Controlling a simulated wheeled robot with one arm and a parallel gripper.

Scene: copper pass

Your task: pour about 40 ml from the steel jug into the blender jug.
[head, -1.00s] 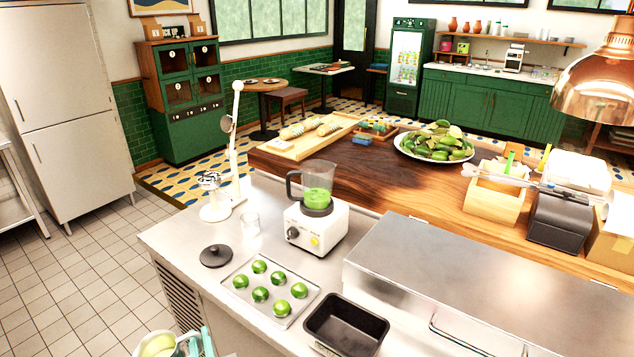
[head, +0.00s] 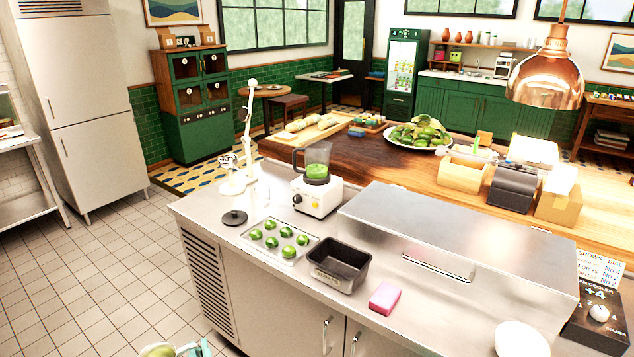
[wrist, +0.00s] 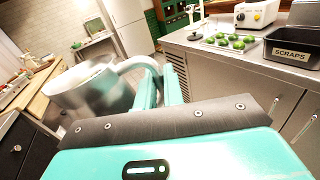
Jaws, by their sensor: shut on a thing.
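The steel jug (wrist: 88,98) is in my gripper (wrist: 160,88) in the wrist view. The jaws are shut on its handle, and the body stands to the left of the jaws. At the bottom edge of the head view, the jug's top (head: 160,350) shows pale green contents beside the turquoise jaws (head: 203,348); most of both is cut off. The blender jug (head: 317,158) stands upright on its white base (head: 322,200) on the steel counter, with green liquid low inside. The steel jug is apart from it, in front of the counter.
On the counter are a black lid (head: 234,217), a tray (head: 298,258) of limes, a black scraps bin (head: 338,266), a pink sponge (head: 384,298) and a white lamp-like stand (head: 240,180). A copper lamp (head: 545,78) hangs at right. Tiled floor is clear at left.

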